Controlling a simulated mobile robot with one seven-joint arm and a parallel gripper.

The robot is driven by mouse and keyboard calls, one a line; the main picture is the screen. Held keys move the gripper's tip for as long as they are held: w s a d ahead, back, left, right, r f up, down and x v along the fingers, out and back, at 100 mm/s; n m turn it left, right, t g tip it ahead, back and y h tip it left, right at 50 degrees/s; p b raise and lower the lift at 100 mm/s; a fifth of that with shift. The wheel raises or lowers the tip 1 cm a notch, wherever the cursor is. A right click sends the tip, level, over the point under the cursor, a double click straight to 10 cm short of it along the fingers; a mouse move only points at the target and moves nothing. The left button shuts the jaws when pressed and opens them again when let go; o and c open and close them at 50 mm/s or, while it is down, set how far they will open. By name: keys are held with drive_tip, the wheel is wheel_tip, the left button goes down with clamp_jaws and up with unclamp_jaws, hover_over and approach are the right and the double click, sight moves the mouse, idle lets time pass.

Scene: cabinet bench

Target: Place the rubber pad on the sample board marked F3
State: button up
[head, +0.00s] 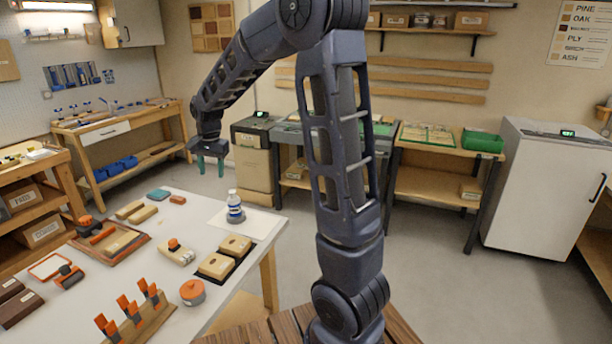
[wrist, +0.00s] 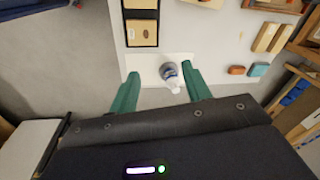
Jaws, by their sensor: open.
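My gripper (head: 210,164) is open and empty, high above the far end of the white table. In the wrist view its two green fingers (wrist: 161,72) are spread, with a bottle seen between them further below. A small teal block (head: 158,195) and a small reddish-brown block (head: 178,200) lie near the table's far edge. They also show in the wrist view as teal (wrist: 258,69) and reddish (wrist: 236,70); I cannot tell which is the rubber pad. Two wooden boards on black bases (head: 215,265) (head: 236,245) lie near the right edge. No F3 mark is readable.
A blue-and-white bottle (head: 235,208) stands on a white sheet (head: 262,222) at the far right corner. Two wooden blocks (head: 143,215), a wooden tray with orange-handled tools (head: 115,243), an orange round container (head: 192,292) and an orange-clamp rack (head: 140,318) occupy the table.

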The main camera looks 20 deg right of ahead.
drive_tip(key=s+d+r+n+t, duration=0.1)
drive_tip(key=s+d+r, duration=0.3)
drive_tip(key=s+d, duration=0.3)
drive_tip(key=s+d+r+n+t, duration=0.1)
drive_tip(key=s+d+r+n, duration=0.1)
drive_tip(key=s+d+r, duration=0.35)
drive_tip(key=s+d+f+n, duration=0.1)
drive_tip(key=s+d, duration=0.3)
drive_tip(key=s, duration=0.4)
drive_tip(key=s+d+f+n+t, duration=0.1)
drive_tip(key=s+d, duration=0.3)
drive_tip(key=s, duration=0.5)
drive_tip(key=shift+d+f+n+h, duration=0.2)
drive_tip(key=shift+d+n+h, duration=0.2)
